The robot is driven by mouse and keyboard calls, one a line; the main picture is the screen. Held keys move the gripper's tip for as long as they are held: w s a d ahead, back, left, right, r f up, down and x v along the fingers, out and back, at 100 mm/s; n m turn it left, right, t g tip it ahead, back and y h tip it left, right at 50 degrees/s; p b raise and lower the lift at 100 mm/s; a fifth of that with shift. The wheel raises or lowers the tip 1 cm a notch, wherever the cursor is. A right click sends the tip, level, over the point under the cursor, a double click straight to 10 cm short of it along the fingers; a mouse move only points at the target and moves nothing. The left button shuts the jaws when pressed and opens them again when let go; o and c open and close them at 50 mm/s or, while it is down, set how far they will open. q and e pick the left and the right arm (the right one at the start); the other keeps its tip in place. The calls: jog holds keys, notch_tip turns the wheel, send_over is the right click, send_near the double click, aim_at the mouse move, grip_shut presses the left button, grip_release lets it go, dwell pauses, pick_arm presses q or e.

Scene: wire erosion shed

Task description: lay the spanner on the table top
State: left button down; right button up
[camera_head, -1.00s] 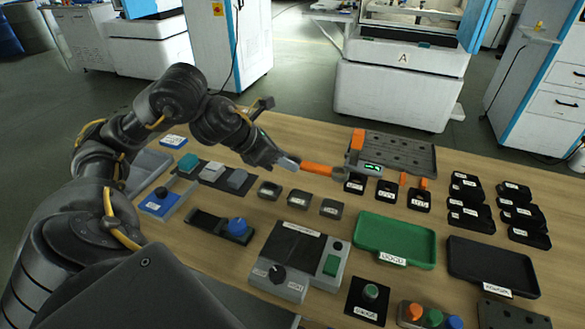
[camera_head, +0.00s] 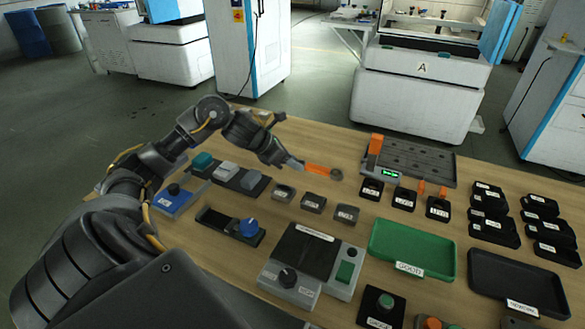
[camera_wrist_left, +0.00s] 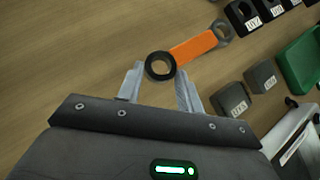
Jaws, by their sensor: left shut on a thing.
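The spanner (camera_head: 318,170) has a flat orange handle, a dark ring at one end and a grey ring at the other. My left gripper (camera_head: 297,164) is shut on its near end, with the orange handle pointing right over the wooden table top (camera_head: 300,140). In the left wrist view, the spanner (camera_wrist_left: 193,48) has its dark ring between the pale fingertips of my left gripper (camera_wrist_left: 160,78). The spanner is low over bare wood; I cannot tell whether it touches. My right gripper is not in view.
Small dark labelled holders (camera_head: 314,203) stand just in front of the spanner. A grey perforated plate (camera_head: 415,160) and a device with a green display (camera_head: 390,173) lie to its right. A green tray (camera_head: 412,248) is nearer. Bare wood lies behind the spanner.

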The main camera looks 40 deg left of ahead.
pick_arm(q)
notch_tip(320, 180, down, 2)
jog(key=shift+f, duration=0.15)
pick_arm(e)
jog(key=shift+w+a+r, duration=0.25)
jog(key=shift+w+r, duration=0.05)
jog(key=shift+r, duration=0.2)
pick_arm(q)
jog(key=shift+f, duration=0.1)
jog(key=c, duration=0.9)
grip_release()
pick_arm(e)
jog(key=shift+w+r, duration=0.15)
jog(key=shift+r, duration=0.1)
pick_arm(q)
jog(key=shift+v, duration=1.05)
jog(key=shift+b+v, duration=1.15)
jog(key=shift+v, duration=3.9)
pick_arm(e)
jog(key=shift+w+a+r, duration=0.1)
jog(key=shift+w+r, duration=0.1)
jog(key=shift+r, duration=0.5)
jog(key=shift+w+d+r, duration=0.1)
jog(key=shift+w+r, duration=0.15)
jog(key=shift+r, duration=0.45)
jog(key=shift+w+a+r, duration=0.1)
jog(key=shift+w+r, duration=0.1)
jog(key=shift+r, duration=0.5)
pick_arm(q)
jog(key=shift+w, duration=0.1)
